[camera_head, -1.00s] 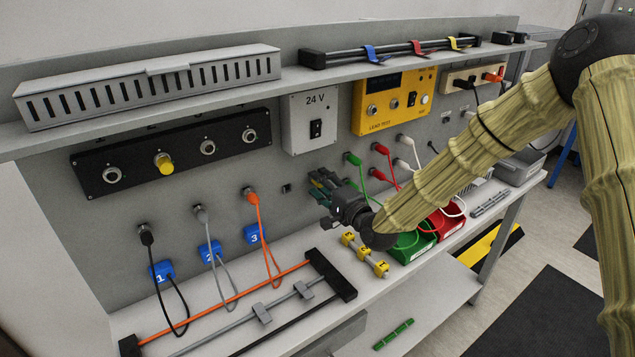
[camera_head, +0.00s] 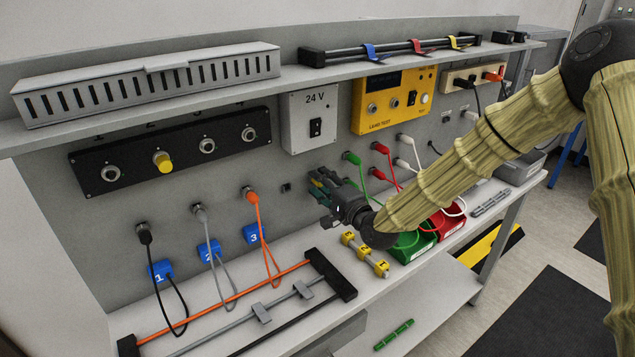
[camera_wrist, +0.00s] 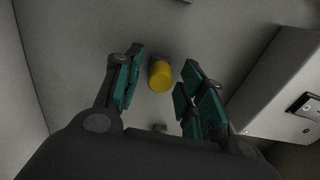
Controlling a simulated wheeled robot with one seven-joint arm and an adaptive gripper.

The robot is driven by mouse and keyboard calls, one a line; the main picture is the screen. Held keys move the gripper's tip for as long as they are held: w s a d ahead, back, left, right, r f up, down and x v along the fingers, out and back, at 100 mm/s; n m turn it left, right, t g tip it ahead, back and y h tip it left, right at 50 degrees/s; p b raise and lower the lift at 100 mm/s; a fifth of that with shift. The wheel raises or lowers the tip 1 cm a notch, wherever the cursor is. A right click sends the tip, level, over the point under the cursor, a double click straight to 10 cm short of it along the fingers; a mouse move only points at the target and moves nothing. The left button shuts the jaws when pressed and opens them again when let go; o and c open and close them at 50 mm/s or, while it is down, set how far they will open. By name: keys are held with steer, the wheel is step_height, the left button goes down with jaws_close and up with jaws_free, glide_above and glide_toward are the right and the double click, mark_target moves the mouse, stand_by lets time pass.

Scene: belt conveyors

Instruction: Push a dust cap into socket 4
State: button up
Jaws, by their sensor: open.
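A yellow dust cap (camera_wrist: 161,76) shows in the wrist view between my fingers, against a dark square fitting on the grey wall. Whether it is fully seated cannot be told. My gripper (camera_head: 322,186) is at the wall, below the 24 V box. In the wrist view my gripper (camera_wrist: 158,88) is open, its green finger pads standing clear on both sides of the cap. No number for socket 4 is readable there, and my gripper hides that spot in the head view. Another yellow cap (camera_head: 162,162) sits in a socket of the black panel (camera_head: 95,161).
The 24 V box (camera_head: 311,122) juts from the wall above my gripper; its pale side (camera_wrist: 275,85) is at right in the wrist view. Plugged cables with blue tags (camera_head: 208,251) hang left. Yellow blocks (camera_head: 364,254) and a green bin (camera_head: 412,246) stand below right.

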jaws_close()
steer(key=shift+s, duration=0.15)
stand_by(0.4)
steer(key=shift+v, duration=2.4)
